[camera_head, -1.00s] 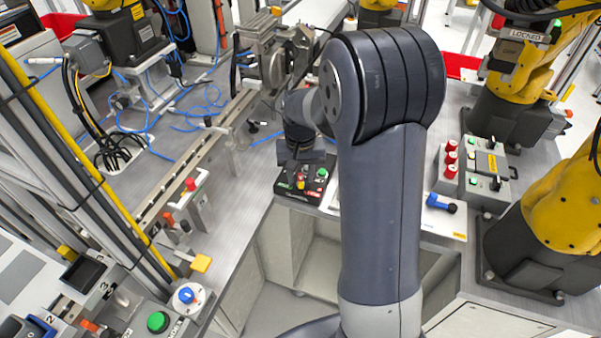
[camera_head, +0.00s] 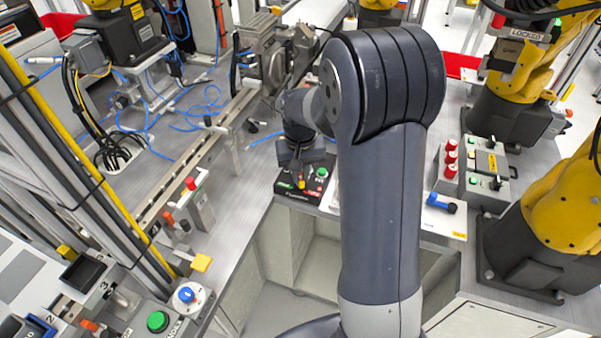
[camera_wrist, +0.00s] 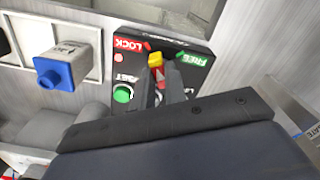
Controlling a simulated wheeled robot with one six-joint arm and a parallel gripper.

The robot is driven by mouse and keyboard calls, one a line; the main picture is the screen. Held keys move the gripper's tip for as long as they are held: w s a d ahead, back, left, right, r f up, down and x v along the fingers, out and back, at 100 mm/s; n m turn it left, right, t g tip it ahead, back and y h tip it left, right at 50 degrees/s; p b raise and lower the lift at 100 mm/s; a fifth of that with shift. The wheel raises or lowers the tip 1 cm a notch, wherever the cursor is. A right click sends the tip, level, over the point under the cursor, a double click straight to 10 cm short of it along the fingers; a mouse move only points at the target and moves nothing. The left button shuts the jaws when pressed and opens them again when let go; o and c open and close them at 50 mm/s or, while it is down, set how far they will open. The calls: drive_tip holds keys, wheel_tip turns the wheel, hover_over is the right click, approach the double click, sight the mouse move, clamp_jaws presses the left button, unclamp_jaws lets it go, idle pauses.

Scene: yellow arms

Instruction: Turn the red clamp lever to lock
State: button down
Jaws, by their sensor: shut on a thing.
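The red clamp lever (camera_wrist: 156,60) with a yellow tip stands on a black panel (camera_wrist: 183,45) in the wrist view. Its tip points between the red LOCK label (camera_wrist: 131,44) and the green FREE label (camera_wrist: 191,58), a little nearer LOCK. My gripper (camera_wrist: 160,82) is shut on the lever, one finger on each side of its red part; the fingers and wrist hide its base. In the head view the panel (camera_head: 287,190) sits at the bench edge, with the lever tip (camera_head: 301,184) showing below my gripper (camera_head: 299,170).
A green button (camera_wrist: 122,94) is close beside my fingers on the panel. A blue knob (camera_wrist: 56,73) on a white plate is to the left in the wrist view. Yellow arms (camera_head: 548,225) stand right in the head view; a metal rail (camera_head: 185,165) runs left.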

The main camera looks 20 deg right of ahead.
sight(300, 177)
drive_tip(key=shift+n, duration=1.6)
drive_tip(key=c, duration=1.4)
unclamp_jaws()
drive_tip(key=shift+c, duration=0.2)
drive_tip(key=shift+r, duration=0.1)
wheel_tip(300, 177, up, 11)
drive_tip(key=shift+f, duration=0.2)
wheel_tip(300, 177, down, 11)
drive_tip(key=shift+r, duration=0.1)
drive_tip(key=shift+m, duration=1)
